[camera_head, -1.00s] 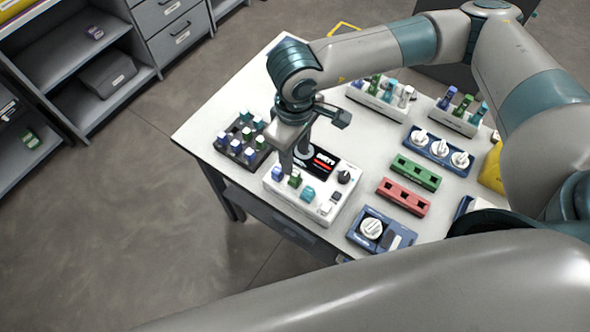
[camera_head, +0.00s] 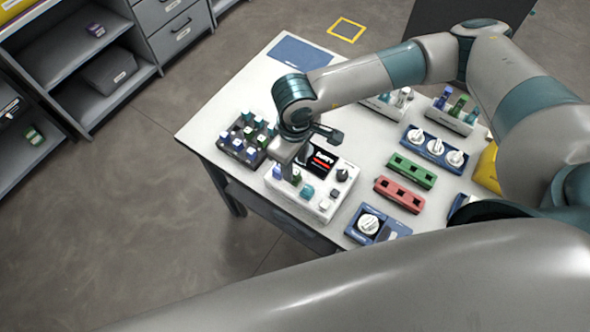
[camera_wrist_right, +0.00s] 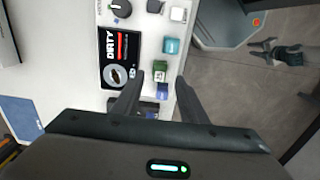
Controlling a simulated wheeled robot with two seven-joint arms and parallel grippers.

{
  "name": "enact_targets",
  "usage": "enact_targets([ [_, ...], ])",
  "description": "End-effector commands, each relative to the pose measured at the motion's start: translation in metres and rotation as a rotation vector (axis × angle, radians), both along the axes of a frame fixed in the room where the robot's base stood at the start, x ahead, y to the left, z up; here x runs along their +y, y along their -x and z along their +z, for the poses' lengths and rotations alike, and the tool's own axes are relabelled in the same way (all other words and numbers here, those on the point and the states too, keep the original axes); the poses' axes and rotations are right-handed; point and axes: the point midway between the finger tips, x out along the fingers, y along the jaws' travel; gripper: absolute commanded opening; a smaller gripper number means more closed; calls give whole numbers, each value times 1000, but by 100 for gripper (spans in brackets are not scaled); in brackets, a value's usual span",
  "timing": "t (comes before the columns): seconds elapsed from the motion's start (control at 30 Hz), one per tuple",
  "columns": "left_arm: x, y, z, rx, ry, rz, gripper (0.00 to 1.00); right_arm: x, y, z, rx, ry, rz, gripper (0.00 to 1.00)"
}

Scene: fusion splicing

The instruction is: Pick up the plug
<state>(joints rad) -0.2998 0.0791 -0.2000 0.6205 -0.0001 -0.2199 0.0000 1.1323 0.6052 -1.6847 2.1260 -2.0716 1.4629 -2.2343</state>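A white device (camera_head: 312,205) with a dark screen reading "DIRTY" (camera_wrist_right: 108,45) stands at the table's front edge. Its plugs are a blue one (camera_wrist_right: 163,91), a green one (camera_wrist_right: 160,68) and a teal one (camera_wrist_right: 171,45). The three also show in the head view. My right gripper (camera_wrist_right: 159,82) is open over the device. In the right wrist view, the blue and green plugs appear between its fingers, with no visible contact; height is unclear. A dark gripper, apparently my left one (camera_wrist_right: 285,55), shows small over the floor; its opening is unclear.
A dark rack (camera_head: 238,157) of several plugs stands left of the device. Green (camera_head: 411,170) and red (camera_head: 399,194) socket blocks, a blue dial box (camera_head: 378,227) and a blue three-dial tray (camera_head: 437,149) stand to the right. A blue mat (camera_head: 300,51) lies at the back.

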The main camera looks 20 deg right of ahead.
Motion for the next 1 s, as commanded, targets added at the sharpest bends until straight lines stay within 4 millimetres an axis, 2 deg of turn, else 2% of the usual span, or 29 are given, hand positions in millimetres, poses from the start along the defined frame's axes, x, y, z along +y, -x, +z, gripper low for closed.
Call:
enact_targets([
  [0.03,0,0,10,0,0,0,31,-1,0,-1,3,2,-1,39],
  [0.1,0,0,14,0,0,0,31,-1,0,-10,3,1,-1,39],
  [0.3,0,0,20,1,0,0,31,-1,-1,-27,1,1,0,39],
  [0.77,1,1,18,1,-1,0,31,0,-1,-28,0,0,1,39],
  [0.93,1,1,19,1,-1,0,31,0,-1,-28,0,0,0,1],
  [1.0,1,1,19,1,-1,0,31,-1,-1,-28,0,0,0,0],
])
